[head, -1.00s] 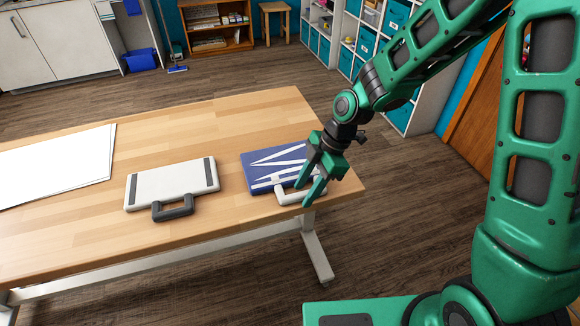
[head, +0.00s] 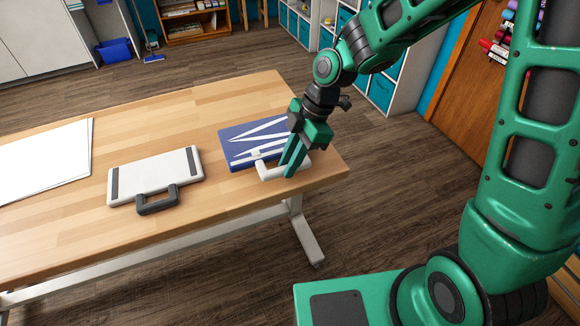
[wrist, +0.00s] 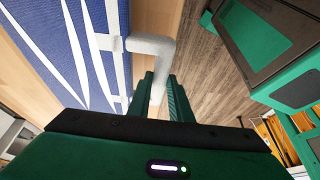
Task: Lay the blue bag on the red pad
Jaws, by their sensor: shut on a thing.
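The blue bag (head: 246,143), with white stripes and a white handle (head: 268,174), lies flat on the wooden table near its right end. My gripper (head: 293,163) is at the handle, with its fingers closed on it. In the wrist view the fingers (wrist: 160,98) are on either side of the white handle (wrist: 152,50), and the blue bag (wrist: 62,48) fills the left part. No red pad shows in these views.
A light grey case (head: 155,177) with a dark handle lies left of the blue bag on the table (head: 215,205). White sheets (head: 42,155) lie at the table's left. Bare wood separates them. Shelves (head: 385,92) stand behind on the floor.

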